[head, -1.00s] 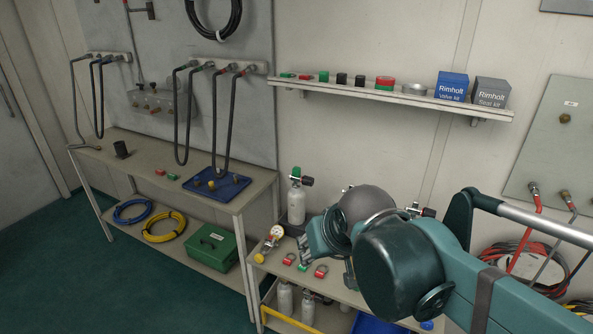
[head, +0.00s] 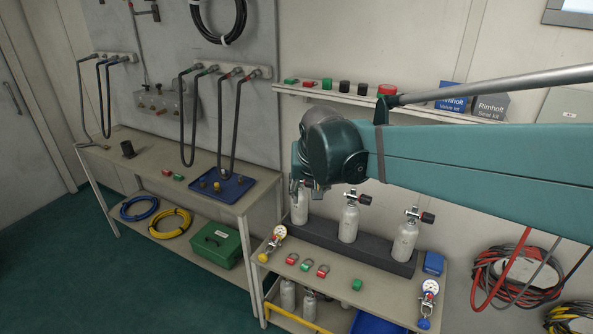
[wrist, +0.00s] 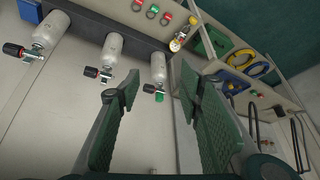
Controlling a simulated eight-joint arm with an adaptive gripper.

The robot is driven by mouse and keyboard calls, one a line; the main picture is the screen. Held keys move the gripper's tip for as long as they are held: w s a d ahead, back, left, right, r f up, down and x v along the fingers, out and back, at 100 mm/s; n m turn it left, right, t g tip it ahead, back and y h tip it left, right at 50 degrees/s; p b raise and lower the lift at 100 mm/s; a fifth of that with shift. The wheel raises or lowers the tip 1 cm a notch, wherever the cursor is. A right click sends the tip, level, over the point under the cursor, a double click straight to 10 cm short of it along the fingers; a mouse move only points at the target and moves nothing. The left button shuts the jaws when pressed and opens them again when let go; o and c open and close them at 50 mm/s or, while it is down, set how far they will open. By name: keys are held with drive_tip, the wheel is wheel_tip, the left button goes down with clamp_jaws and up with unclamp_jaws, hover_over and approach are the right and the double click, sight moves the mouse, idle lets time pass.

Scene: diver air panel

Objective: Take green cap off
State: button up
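The green cap (wrist: 160,97) sits on the valve of the end cylinder (wrist: 158,68), which also has a black-ended side knob. In the head view this is the left white cylinder (head: 299,207) in the rack, and my gripper (head: 303,188) hides its top and the cap. In the wrist view my gripper (wrist: 160,80) is open and empty. The cap appears between its two ribbed fingers, apart from both. How far it is beyond the fingertips is hard to tell.
Two other cylinders (head: 349,220) (head: 405,240) with black and red valve knobs stand in the dark rack (head: 375,254). The cart top (head: 335,273) holds gauges, coloured rings and a loose green piece (head: 357,285). A wall shelf (head: 330,96) is behind my arm.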

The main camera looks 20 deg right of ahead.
drive_tip(key=w+d+f+m+p, duration=0.2)
drive_tip(key=w+f+p, duration=0.1)
drive_tip(key=w, duration=0.8)
drive_tip(key=w+d+f+m+g+h+p, duration=0.1)
drive_tip(key=w+f+p, duration=0.3)
drive_tip(key=w, duration=0.8)
drive_tip(key=w+d+f+m+g+h+p, duration=0.1)
drive_tip(key=w+d+f+m+p, duration=0.1)
drive_tip(key=w, duration=0.9)
drive_tip(key=d+f+p, duration=0.1)
drive_tip(key=d+p, duration=0.1)
drive_tip(key=shift+w+f+m+p, duration=0.2)
drive_tip(key=shift+f+m+p, duration=0.1)
drive_tip(key=shift+f, duration=0.05)
drive_tip(key=shift+x, duration=1.3)
drive_tip(key=shift+p+x, duration=0.4)
drive_tip(key=shift+x, duration=2.25)
drive_tip(key=shift+s, duration=0.2)
